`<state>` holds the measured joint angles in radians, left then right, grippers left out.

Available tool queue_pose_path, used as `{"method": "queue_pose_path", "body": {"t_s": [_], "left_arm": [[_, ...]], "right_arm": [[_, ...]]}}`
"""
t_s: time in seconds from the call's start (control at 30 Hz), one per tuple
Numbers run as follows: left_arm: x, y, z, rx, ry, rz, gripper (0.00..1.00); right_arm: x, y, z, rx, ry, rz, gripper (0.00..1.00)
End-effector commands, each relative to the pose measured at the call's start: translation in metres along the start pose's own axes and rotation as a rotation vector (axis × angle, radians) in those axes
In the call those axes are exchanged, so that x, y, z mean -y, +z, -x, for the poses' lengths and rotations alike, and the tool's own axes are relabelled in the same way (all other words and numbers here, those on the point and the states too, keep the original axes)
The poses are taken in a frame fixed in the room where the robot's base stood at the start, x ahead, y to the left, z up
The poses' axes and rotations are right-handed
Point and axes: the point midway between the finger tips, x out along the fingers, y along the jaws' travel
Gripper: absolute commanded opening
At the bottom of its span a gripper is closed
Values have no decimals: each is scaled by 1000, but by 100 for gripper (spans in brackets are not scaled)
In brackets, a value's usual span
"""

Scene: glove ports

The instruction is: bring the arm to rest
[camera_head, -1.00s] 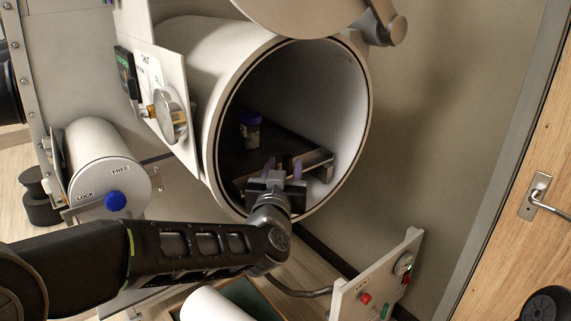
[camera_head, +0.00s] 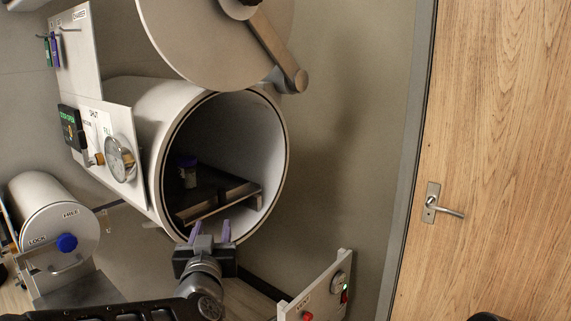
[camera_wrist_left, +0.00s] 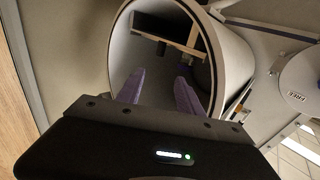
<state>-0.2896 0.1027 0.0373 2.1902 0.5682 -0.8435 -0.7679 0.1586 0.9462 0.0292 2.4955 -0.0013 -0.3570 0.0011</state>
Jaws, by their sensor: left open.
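My left gripper (camera_head: 210,230) is just outside the mouth of the white cylindrical chamber (camera_head: 272,205), at its lower rim. Its purple fingers are apart with nothing between them. In the left wrist view the spread fingers (camera_wrist_left: 158,90) point toward the chamber's opening. My left arm comes in along the bottom edge of the head view. My right gripper is not in view.
Inside the chamber, a small jar with a purple lid (camera_head: 188,177) stands on a dark tray (camera_head: 222,203). The round chamber door (camera_head: 215,40) is swung up above the opening. A white control panel (camera_head: 318,292) stands at lower right. A wooden door (camera_head: 500,150) is at right.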

Motion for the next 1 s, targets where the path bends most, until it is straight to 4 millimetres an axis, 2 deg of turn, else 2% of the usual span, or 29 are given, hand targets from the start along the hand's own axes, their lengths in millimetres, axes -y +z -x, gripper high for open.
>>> {"method": "queue_pose_path", "body": {"t_s": [0.17,0.27,0.43,0.57,0.67,0.77,0.8,0.87,0.9,0.97,1.0], "left_arm": [[-14,9,2,32,54,105,43],[-29,25,6,73,109,146,43],[-52,70,13,175,182,180,43],[-66,121,22,289,228,196,43],[-75,170,34,400,256,209,43],[-81,238,58,557,281,222,43],[-82,268,71,630,288,228,43],[-82,312,95,745,295,237,43],[-81,341,112,820,297,243,43],[-78,381,143,935,297,253,43],[-76,406,165,1013,296,258,43]], "right_arm": [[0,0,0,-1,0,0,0],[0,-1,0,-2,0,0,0],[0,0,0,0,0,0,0],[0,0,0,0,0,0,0],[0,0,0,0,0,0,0],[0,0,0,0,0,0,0],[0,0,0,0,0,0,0],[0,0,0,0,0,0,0],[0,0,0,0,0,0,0],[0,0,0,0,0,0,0],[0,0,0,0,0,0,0]]}}
